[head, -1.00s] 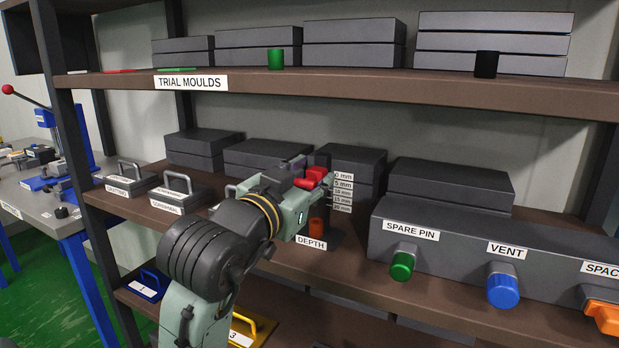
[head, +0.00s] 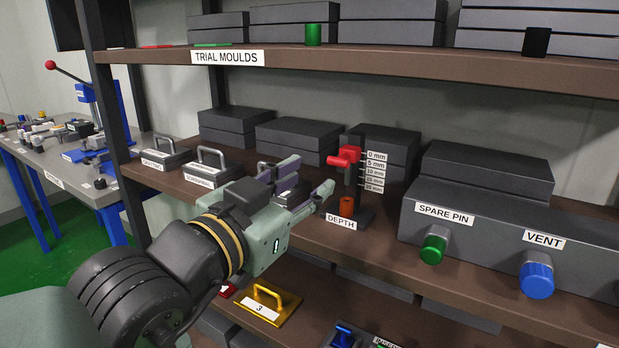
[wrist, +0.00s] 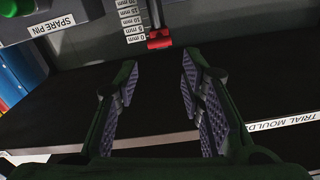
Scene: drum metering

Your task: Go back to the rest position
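My gripper (head: 318,194) is in front of the middle shelf, a little left of the depth gauge. In the wrist view my gripper (wrist: 157,95) shows two fingers spread apart with nothing between them. The depth gauge has a red slider (head: 345,156) near the 0 mm mark on a dark post, with a scale from 0 to 20 mm beside it. The red slider also shows beyond the fingertips in the wrist view (wrist: 159,39), apart from them. An orange-red cylinder (head: 346,206) stands at the gauge's foot.
The dark box with the green spare pin knob (head: 433,248) and blue vent knob (head: 537,279) stands at right. The upper shelf edge (head: 390,70) runs above my arm. Handled blocks (head: 164,153) sit at left. A yellow handled plate (head: 266,305) lies below. A workbench (head: 62,172) stands far left.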

